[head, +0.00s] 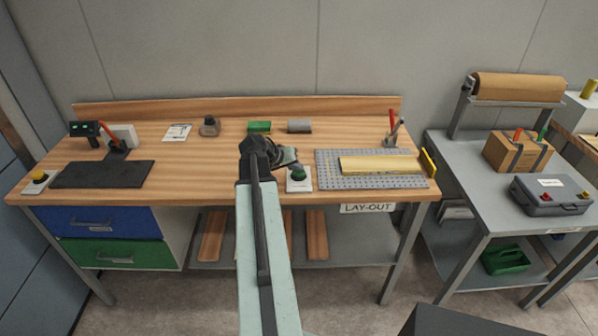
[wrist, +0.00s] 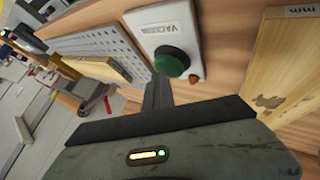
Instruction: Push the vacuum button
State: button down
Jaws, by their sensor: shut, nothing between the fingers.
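The vacuum button is a green round push button (head: 298,173) on a small white plate (head: 299,186) near the front edge of the wooden bench. In the wrist view the green button (wrist: 171,62) stands out from the white plate (wrist: 145,21), which bears lettering that looks like "VACUUM". My gripper (head: 292,164) is shut and empty. In the wrist view its fingertips (wrist: 160,78) are right by the lower left edge of the button. I cannot tell whether they touch it. In the head view my gripper partly covers the area behind the button.
A grey perforated plate (head: 327,173) with a yellow bar (head: 380,165) lies right of the button. A green block (head: 260,127) and a grey block (head: 300,126) lie behind. A black mat (head: 100,174) is at left. A second grey table (head: 480,205) stands at right.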

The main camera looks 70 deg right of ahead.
aim_at(296, 173)
jog(key=shift+f, duration=0.15)
dwell(0.4)
jog(key=shift+w+a+f+b, duration=0.1)
jog(key=shift+f+b, duration=0.25)
jog(key=shift+b, duration=0.2)
jog(key=shift+r, duration=0.15)
jog(key=shift+w+r+p, duration=0.1)
jog(key=shift+w+p, duration=0.05)
jog(key=shift+p, duration=0.15)
jog(key=shift+r+p, duration=0.6)
jog(key=shift+p, duration=0.1)
notch_tip(296, 173, up, 5)
jog(key=p, duration=0.5)
